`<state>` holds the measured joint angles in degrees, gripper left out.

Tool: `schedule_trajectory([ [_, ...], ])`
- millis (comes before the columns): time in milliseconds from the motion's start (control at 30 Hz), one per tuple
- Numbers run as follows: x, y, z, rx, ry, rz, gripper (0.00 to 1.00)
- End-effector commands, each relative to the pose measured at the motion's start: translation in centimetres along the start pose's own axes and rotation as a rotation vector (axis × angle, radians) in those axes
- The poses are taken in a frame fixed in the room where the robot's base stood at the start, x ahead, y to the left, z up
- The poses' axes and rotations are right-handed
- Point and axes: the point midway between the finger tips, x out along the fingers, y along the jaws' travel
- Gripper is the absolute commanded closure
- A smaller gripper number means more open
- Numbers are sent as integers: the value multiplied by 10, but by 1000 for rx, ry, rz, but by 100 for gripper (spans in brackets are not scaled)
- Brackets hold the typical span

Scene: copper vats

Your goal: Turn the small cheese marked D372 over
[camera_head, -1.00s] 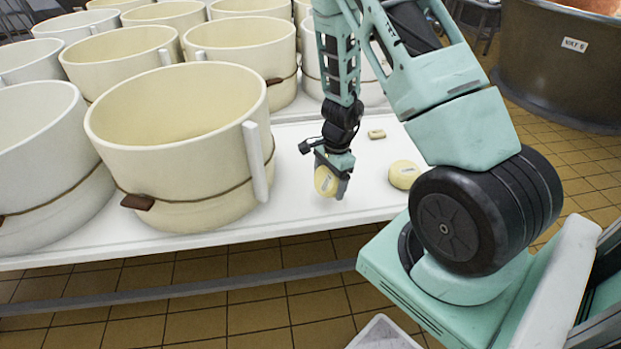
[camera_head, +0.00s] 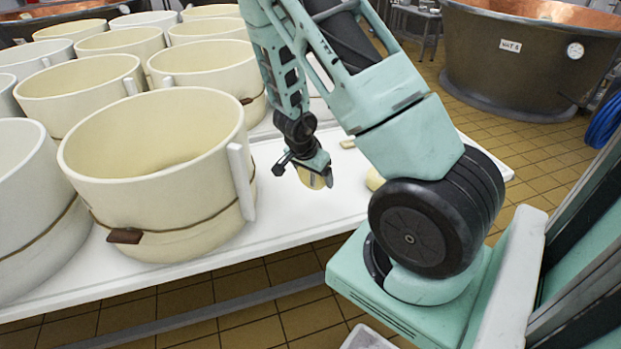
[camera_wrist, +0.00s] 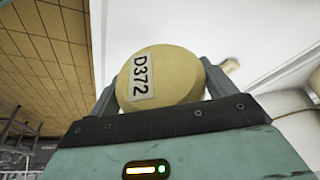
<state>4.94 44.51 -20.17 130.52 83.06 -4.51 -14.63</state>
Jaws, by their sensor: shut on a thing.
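The small cheese marked D372 (camera_wrist: 178,76) is pale yellow and round, with its white label facing the wrist camera. My gripper (camera_wrist: 160,90) is shut on it, one finger at each side. In the head view, the cheese (camera_head: 311,179) hangs in my gripper (camera_head: 316,176) over the front part of the white table (camera_head: 290,212). It is tilted on edge there, partly covered by the fingers. Whether it touches the table cannot be told.
Another small cheese (camera_head: 374,180) lies on the table to the right, partly behind my arm. A small pale piece (camera_head: 347,144) lies farther back. A large cream mould (camera_head: 150,190) stands close on the left, with several more behind. A copper vat (camera_head: 520,62) stands at the back right.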

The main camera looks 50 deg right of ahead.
Motion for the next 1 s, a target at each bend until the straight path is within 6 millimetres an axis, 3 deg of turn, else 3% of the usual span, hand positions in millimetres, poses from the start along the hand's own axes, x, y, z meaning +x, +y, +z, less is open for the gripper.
schedule_trajectory([
  [100, -6, 0, -10, -14, 35, -7, 52],
  [367, 0, 0, -10, -20, 48, -10, 52],
  [1000, 49, 0, 8, -20, 47, -10, 52],
])
